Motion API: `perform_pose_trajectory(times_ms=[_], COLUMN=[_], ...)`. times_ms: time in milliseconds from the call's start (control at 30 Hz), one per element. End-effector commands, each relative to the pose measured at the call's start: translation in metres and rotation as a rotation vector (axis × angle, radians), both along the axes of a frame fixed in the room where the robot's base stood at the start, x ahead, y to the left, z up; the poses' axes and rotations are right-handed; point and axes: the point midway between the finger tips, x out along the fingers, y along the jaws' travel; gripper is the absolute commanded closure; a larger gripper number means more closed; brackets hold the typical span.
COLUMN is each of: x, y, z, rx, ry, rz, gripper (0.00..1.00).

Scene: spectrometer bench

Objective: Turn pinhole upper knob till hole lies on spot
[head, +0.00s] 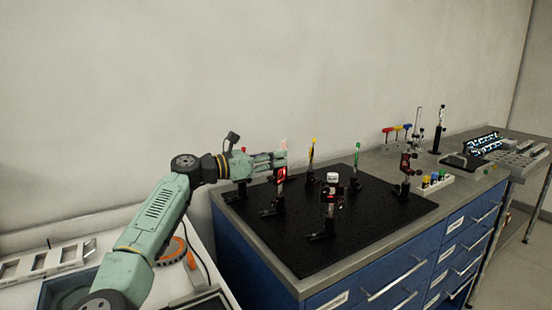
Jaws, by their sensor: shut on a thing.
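My gripper (281,158) reaches in from the left over the black optical breadboard. Its fingers are shut at the top of a post-mounted holder (281,175) with a red-lit face, which looks like the pinhole mount. The upper knob is hidden between the fingertips. The pinhole and the light spot are too small to tell apart in the red glow.
Coloured hex keys (397,130) stand at the back.

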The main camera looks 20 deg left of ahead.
Motion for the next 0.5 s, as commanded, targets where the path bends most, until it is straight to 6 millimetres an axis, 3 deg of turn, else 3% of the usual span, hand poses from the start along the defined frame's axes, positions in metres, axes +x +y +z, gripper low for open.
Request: perform_pose_trajectory(times_ms=[500], x=[0.0027], y=[0.001], z=[0.0019], rx=[-0.002], ry=[-0.002], rz=[-0.154], gripper=[1.0])
